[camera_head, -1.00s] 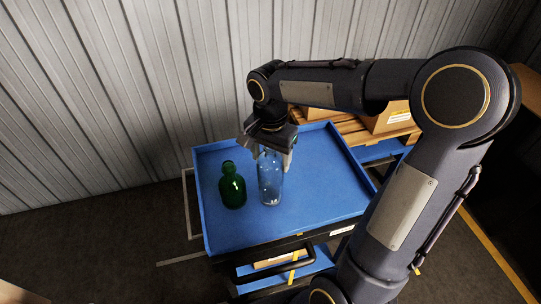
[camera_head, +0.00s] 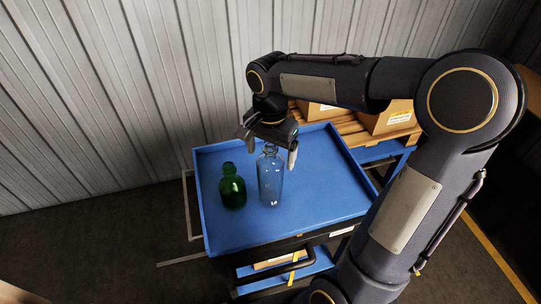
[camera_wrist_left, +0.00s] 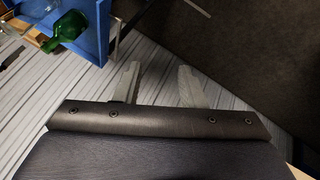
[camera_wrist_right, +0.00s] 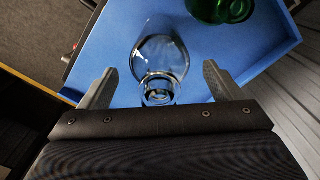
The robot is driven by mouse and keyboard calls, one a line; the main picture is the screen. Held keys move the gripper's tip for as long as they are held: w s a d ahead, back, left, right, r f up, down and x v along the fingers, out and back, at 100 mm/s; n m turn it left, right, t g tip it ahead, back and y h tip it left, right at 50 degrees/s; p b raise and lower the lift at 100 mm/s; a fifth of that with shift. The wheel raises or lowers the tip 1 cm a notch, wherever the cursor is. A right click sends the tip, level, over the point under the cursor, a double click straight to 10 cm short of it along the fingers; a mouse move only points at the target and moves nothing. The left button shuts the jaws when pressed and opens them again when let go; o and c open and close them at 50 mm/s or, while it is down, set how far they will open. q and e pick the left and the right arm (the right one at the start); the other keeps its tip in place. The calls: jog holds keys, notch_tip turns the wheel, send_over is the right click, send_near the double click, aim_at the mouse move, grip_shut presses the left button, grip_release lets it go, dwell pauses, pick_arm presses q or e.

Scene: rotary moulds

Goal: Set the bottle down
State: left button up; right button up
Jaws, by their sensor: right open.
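A clear glass bottle (camera_head: 270,181) stands upright on the blue tray top (camera_head: 315,200) of a cart. My right gripper (camera_head: 268,150) is open around the bottle's neck, with a finger to either side. The right wrist view shows the clear bottle (camera_wrist_right: 160,60) between the spread fingers (camera_wrist_right: 160,88), with gaps on both sides. A green bottle (camera_head: 233,187) stands to its left on the tray and also shows in the left wrist view (camera_wrist_left: 70,26). My left gripper (camera_wrist_left: 162,85) is open and empty in the left wrist view, away from the cart.
The tray has a raised rim (camera_head: 197,205) all round. Cardboard boxes (camera_head: 388,117) on a wooden pallet (camera_head: 345,130) stand behind the cart. A corrugated wall (camera_head: 140,90) rises at the back. The tray's right half is clear.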

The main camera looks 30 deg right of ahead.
notch_tip(320, 180, up, 10)
jog(key=shift+f+p, duration=0.25)
jog(key=shift+p, duration=0.35)
jog(key=shift+s+r, duration=0.15)
jog(key=shift+r, duration=0.05)
jog(key=s+a+f+n+t+y, duration=0.2)
jog(key=s+n, duration=0.3)
jog(key=s, duration=0.3)
jog(key=s+a+f+n+t+y, duration=0.1)
jog(key=s+a+f+n+t, duration=0.1)
jog(key=s+f+n, duration=0.3)
jog(key=s+t, duration=0.1)
jog(key=s, duration=0.2)
jog(key=shift+s+a+f+t+y, duration=0.15)
jog(key=shift+s+f+t+y, duration=0.15)
jog(key=shift+s+y, duration=0.1)
